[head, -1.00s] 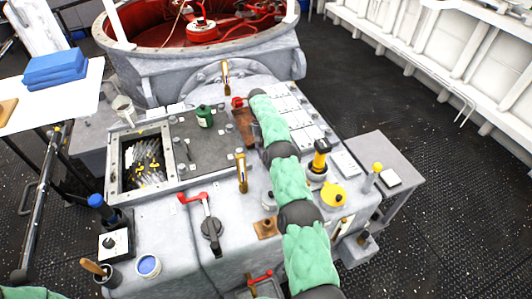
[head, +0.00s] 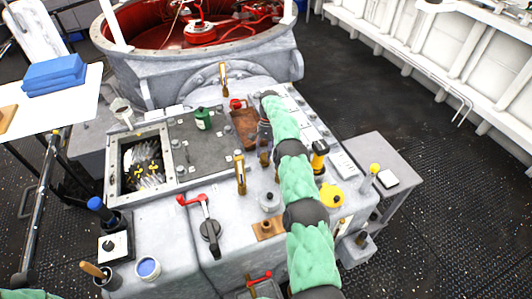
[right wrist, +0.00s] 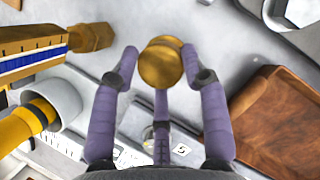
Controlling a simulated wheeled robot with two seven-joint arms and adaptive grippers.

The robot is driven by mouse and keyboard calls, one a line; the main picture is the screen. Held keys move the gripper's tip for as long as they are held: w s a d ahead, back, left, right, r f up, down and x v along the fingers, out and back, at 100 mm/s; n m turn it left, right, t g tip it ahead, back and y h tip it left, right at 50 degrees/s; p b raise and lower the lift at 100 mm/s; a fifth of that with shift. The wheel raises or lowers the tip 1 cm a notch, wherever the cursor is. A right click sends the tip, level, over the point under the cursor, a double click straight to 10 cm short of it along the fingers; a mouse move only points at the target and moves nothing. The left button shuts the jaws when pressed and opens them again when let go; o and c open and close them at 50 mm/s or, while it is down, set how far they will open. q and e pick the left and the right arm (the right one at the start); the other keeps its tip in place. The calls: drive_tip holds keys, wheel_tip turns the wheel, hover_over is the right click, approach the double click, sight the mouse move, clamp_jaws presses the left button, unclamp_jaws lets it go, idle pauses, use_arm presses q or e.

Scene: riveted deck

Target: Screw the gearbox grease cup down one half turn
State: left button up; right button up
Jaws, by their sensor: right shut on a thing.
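In the right wrist view the brass grease cup (right wrist: 160,66), with a round cap, sits between the purple fingers of my right gripper (right wrist: 160,75). The fingers are shut on it. In the head view my right gripper (head: 265,138) is on the gearbox top (head: 180,215), right of the brown tray, and is partly hidden by my green-sleeved arm. Small brass fittings show just below it, but I cannot tell there which one is held. Of my left arm only a bit of green sleeve shows at the bottom left; its gripper is out of view.
A brown tray (head: 243,130) lies close beside the right gripper. A brass-ended gauge (right wrist: 45,45) and a yellow-handled tool in a grey cup (right wrist: 58,95) are near on the other side. A red-handled crank (head: 207,222) and an open hatch (head: 117,175) are on the left.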

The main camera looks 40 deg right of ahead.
sight(265, 155)
drive_tip(key=shift+a+r, duration=0.15)
drive_tip(key=o, duration=1.1)
drive_tip(key=shift+a+r, duration=0.1)
drive_tip(key=shift+a, duration=0.05)
wheel_tip(265, 155, up, 10)
idle(0.3)
